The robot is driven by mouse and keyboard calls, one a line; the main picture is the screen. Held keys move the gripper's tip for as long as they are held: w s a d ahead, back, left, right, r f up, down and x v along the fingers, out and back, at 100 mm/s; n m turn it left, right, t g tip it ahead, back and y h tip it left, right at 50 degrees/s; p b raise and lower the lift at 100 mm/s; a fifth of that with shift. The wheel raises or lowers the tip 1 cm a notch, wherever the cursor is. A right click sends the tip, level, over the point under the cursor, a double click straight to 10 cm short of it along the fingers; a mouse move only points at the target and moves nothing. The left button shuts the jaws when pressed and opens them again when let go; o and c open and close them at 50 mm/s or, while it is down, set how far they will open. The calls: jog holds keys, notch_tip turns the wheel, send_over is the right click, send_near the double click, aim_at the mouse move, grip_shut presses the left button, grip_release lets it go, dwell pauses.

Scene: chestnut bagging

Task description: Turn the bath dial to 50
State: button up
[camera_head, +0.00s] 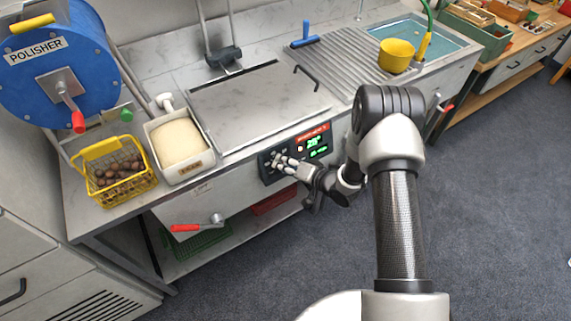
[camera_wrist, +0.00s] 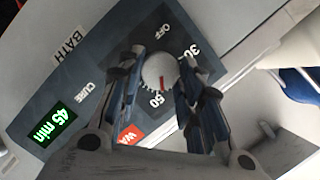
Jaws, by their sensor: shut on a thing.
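The bath dial (camera_wrist: 157,72) is a round pale knob on a dark panel (camera_wrist: 105,60) in the wrist view. Its red mark points down in the picture, close to the 50 label and slightly to its 30 side. OFF and 30 stand above and right of it. My gripper (camera_wrist: 160,68) has its fingers on both sides of the knob and is shut on it. In the head view my gripper (camera_head: 278,161) is at the left of the control panel (camera_head: 267,179) on the counter front and hides the dial.
A yellow basket (camera_head: 118,198) of chestnuts and a pale tray (camera_head: 196,174) stand on the counter at left. A red-handled lever (camera_head: 187,228) sticks out lower left of the panel. Open floor lies to the right.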

jog(key=shift+m+y, duration=0.3)
jog(key=shift+m, duration=0.4)
jog(key=o, duration=1.1)
jog(key=shift+c, duration=0.2)
jog(key=v, duration=1.2)
jog(key=shift+f, duration=0.1)
